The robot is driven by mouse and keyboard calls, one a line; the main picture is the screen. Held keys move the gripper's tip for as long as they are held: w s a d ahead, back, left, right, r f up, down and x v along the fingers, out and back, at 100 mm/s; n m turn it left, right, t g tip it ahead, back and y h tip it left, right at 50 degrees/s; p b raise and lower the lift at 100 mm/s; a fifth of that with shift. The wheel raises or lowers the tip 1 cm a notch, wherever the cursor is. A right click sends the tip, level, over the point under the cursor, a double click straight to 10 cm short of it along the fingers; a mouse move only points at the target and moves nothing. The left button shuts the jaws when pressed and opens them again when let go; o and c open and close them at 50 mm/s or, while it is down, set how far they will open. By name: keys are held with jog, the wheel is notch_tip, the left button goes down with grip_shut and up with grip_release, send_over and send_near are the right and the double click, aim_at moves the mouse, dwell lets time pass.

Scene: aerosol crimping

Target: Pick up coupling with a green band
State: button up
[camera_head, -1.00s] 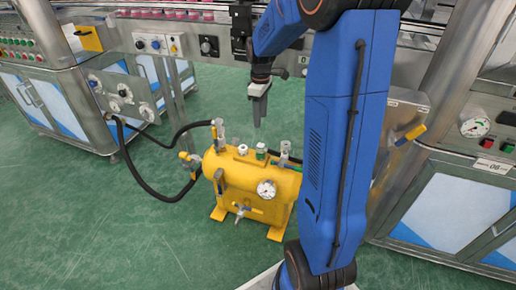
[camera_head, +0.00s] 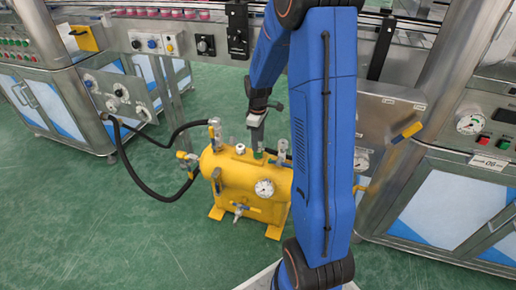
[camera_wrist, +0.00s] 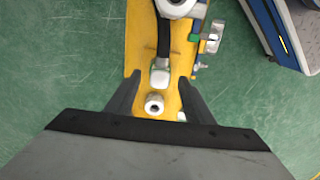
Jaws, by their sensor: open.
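The coupling with a green band (camera_head: 259,154) stands on top of a yellow tank (camera_head: 212,165) in the head view, partly hidden by my gripper. My gripper (camera_head: 257,141) points down just above it, and contact cannot be told. In the wrist view my gripper (camera_wrist: 159,77) has its two dark fingers apart over the tank, with nothing clasped. A pale fitting (camera_wrist: 160,76) lies between the fingertips and a round metal fitting (camera_wrist: 154,104) lies nearer the palm.
Other fittings stand close by on the tank: a small pale one (camera_head: 240,148) and a tall one (camera_head: 214,133) at the left. A pressure gauge (camera_head: 264,187) faces front. A black hose (camera_head: 140,182) loops left. Green floor is clear in front.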

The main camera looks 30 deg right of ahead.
jog(key=shift+f, duration=1.15)
grip_shut()
